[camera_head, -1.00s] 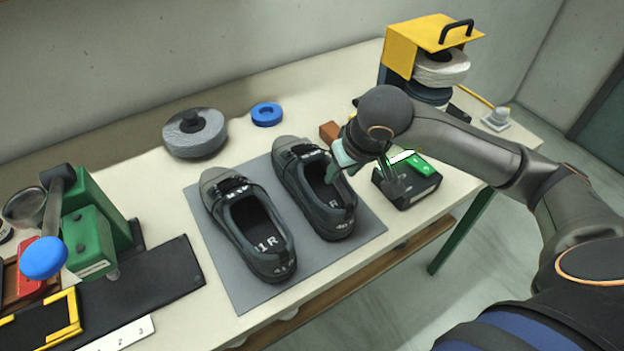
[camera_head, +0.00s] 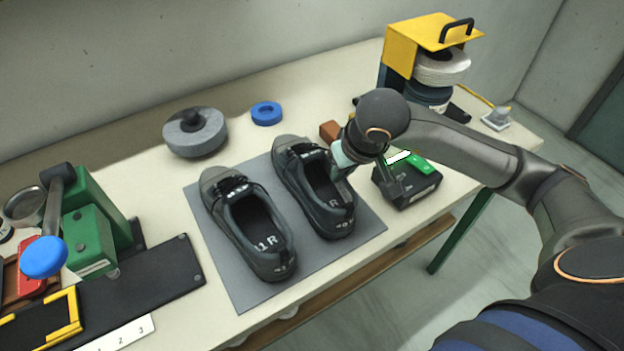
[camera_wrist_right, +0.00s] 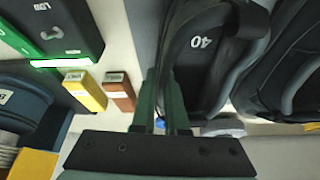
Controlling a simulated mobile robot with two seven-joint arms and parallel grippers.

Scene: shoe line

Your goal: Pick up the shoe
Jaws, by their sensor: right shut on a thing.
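Two dark grey shoes lie side by side on a grey mat (camera_head: 330,257). The right-hand shoe (camera_head: 325,215) has its heel towards me; the left-hand shoe (camera_head: 262,240) lies apart from it. My right gripper (camera_head: 347,165) is at the right side of the right-hand shoe's opening, shut on its collar wall. The exact contact is partly hidden. The shoe appears to rest on the mat. My left gripper is out of view.
Right of the shoes stands a dark box with a green top (camera_head: 408,188), with a brown block (camera_head: 330,131) behind. A green press (camera_head: 92,235) stands left, a yellow spool stand (camera_head: 400,52) at back right.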

